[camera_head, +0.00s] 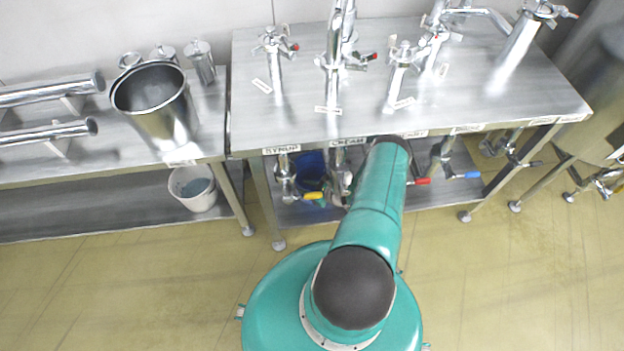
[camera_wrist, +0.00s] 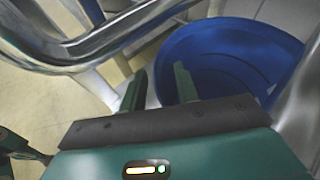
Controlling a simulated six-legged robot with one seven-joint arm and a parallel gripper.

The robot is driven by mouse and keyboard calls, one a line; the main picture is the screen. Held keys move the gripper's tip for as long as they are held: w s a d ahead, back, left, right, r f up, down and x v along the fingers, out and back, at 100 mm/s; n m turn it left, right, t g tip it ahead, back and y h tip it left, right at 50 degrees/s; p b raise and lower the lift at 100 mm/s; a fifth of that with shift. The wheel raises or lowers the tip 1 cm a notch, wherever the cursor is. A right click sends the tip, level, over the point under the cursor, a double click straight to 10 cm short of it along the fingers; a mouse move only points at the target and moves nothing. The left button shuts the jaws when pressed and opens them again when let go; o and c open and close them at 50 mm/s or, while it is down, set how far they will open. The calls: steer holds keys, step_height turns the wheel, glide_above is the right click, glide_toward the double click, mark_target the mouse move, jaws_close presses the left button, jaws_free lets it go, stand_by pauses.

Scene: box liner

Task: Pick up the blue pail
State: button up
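The blue pail (camera_head: 312,172) stands on the lower shelf under the steel table, partly hidden by a pipe and valves. In the wrist view the open top of the blue pail (camera_wrist: 240,55) fills the upper right. My gripper (camera_wrist: 160,82) is open with nothing held. Its right finger lies over the pail's inside in the picture and its left finger lies outside the near left rim, so the rim appears between them. I cannot tell how deep the fingers reach. In the head view my gripper is mostly hidden under the table edge by my arm.
Steel pipes (camera_wrist: 100,40) pass close on the left in the wrist view. The table (camera_head: 300,100) carries several taps, with valves hanging below its front edge. A white bucket (camera_head: 193,188) stands on the left lower shelf below a steel pot (camera_head: 155,100). The floor (camera_head: 510,280) in front is clear.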

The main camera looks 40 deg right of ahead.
steer(key=shift+w+f, duration=0.15)
steer(key=shift+s, duration=0.2)
jaws_close()
